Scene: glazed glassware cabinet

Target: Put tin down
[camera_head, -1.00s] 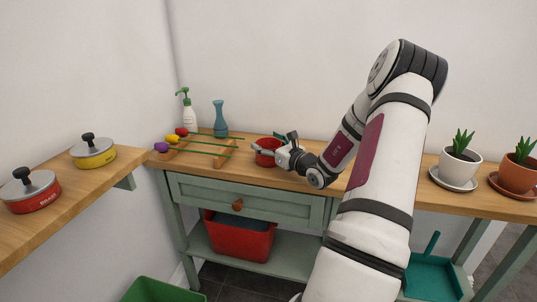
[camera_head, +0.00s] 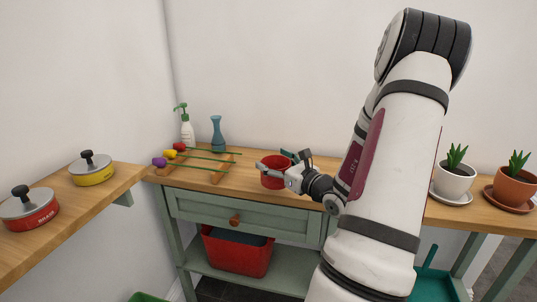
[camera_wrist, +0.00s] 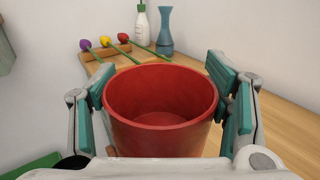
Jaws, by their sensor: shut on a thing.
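A red, open-topped tin (camera_head: 272,179) is over the wooden worktop of the green table, right of the flower rack. In the wrist view the red tin (camera_wrist: 160,128) is upright, and its inside looks empty. My gripper (camera_head: 280,165) is shut on the tin, with one green-padded finger on each side of it. The wrist view shows both fingers of my gripper (camera_wrist: 168,98) against its walls. I cannot tell whether the tin's base touches the worktop. Two lidded tins, one red (camera_head: 33,217) and one yellow (camera_head: 93,176), stand on the left shelf.
A wooden rack (camera_head: 205,170) with several coloured flowers lies left of the held tin. A soap bottle (camera_head: 187,132) and a blue vase (camera_head: 217,135) stand behind it. Potted plants in white (camera_head: 454,180) and terracotta (camera_head: 515,187) pots are at right. A red bin (camera_head: 237,255) sits below.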

